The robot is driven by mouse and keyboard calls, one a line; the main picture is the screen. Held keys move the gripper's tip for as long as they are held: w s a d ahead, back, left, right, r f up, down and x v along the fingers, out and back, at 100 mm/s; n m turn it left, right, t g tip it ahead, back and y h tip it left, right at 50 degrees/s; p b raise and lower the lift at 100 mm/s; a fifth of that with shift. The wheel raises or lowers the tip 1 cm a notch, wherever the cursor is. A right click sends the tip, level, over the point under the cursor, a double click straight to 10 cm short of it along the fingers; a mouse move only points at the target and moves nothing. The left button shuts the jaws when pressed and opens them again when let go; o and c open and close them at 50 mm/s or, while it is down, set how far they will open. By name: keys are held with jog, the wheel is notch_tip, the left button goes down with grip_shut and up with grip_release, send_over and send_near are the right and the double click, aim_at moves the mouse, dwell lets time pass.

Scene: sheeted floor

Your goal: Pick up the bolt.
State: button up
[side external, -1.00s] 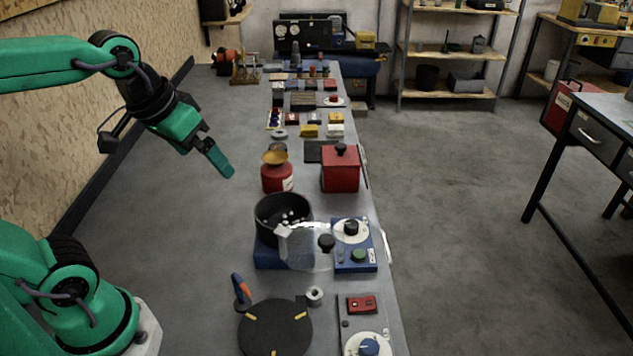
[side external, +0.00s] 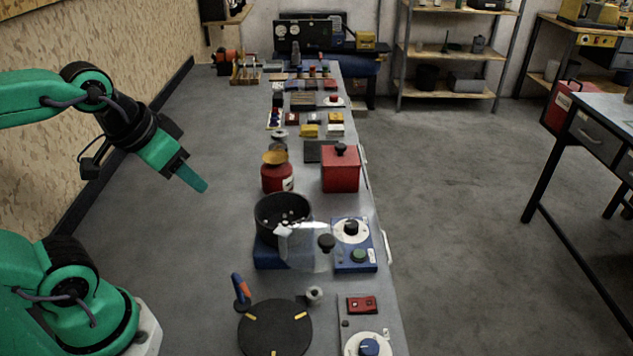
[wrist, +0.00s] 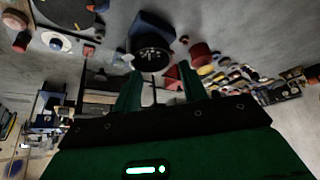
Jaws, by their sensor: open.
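I cannot pick out the bolt with certainty. A small grey metal piece (side external: 314,295) with a round end sits on the bench by the black round plate; it may be the bolt, but it is too small to tell. My gripper (side external: 192,179) hangs in the air at the left, pointing down and right, well apart from that piece. In the wrist view my gripper (wrist: 160,90) shows two green fingers spread apart, with nothing held between them.
On the bench stand a black pot (side external: 283,218) on a blue base, a clear lid (side external: 305,248), a red canister (side external: 277,178), a red box (side external: 341,172) and a blue dial panel (side external: 355,245). A black round plate (side external: 275,330) is in front. Grey surface at left is clear.

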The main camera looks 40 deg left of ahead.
jog(key=w+f+m+g, duration=0.2)
jog(key=w+m+g, duration=0.1)
jog(key=w+m, duration=1.2)
jog(key=w+f+m, duration=0.3)
jog(key=w+f, duration=0.1)
jog(key=w+a+f+m+g, duration=0.1)
jog(key=w+f+m, duration=0.3)
jog(key=w+f+m+g, duration=0.1)
jog(key=w+f+m, duration=0.2)
jog(key=w+f, duration=0.1)
jog(key=shift+w+a+f+m, duration=0.15)
jog(key=shift+f+m, duration=0.1)
jog(key=shift+m, duration=0.15)
jog(key=shift+w+f+m+g, duration=0.25)
jog(key=shift+f+m+g, duration=0.05)
jog(key=shift+f, duration=1.45)
